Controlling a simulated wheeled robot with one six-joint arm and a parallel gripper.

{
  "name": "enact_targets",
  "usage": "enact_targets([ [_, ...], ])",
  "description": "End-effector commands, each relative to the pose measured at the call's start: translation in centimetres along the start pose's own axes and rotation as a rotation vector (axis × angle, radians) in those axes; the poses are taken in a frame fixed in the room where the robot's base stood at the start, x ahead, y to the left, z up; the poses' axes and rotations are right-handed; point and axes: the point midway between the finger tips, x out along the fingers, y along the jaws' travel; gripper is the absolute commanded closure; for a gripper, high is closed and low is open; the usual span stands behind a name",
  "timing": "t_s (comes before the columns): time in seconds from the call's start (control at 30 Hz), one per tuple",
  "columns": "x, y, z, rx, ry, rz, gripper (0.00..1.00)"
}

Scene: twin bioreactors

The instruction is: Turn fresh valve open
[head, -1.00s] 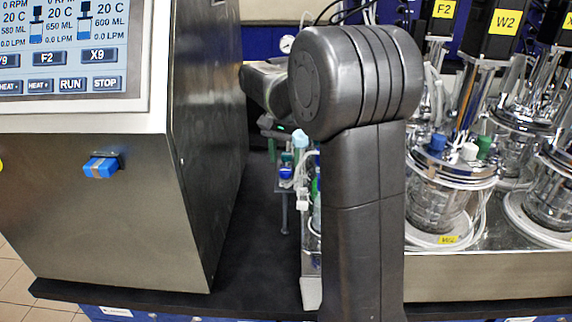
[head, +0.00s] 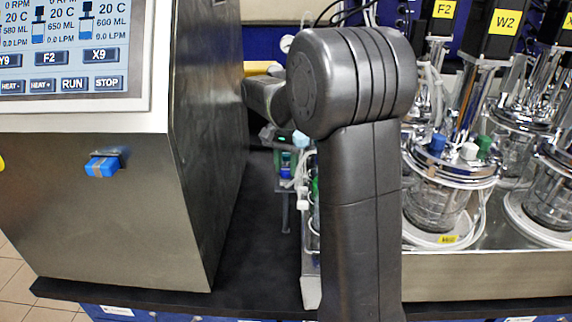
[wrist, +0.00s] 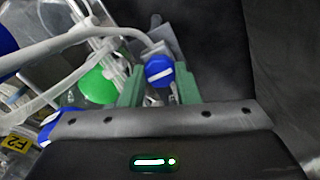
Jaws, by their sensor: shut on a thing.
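A round blue valve knob with a white stripe across it (wrist: 160,70) shows in the wrist view, at the end of a white tube. My gripper (wrist: 158,82) has its two green fingers on either side of the knob and is shut on it. In the head view my arm covers most of this area. A small blue and green part (head: 287,168) shows below my gripper there, but I cannot tell whether it is the same knob.
A green cap (wrist: 97,86) and white tubes lie left of my gripper. In the head view a control cabinet (head: 110,220) stands at left and glass vessels (head: 437,205) at right.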

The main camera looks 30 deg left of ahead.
Motion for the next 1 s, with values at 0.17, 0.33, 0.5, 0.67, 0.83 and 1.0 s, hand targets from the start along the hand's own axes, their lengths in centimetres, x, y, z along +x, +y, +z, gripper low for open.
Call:
enact_targets([
  [0.17, -0.14, 0.01, -0.02, -0.044, 0.000, 0.001, 0.94],
  [0.33, -0.23, -0.02, -0.05, -0.140, 0.000, 0.000, 0.94],
  [0.5, -0.27, 0.00, -0.03, -0.282, -0.001, 0.001, 0.94],
  [0.67, -0.30, -0.03, -0.05, -0.435, 0.001, 0.000, 0.94],
  [0.83, -0.28, -0.02, -0.05, -0.596, 0.001, 0.000, 0.94],
  [1.0, -0.24, -0.03, -0.06, -0.757, 0.001, 0.000, 0.94],
])
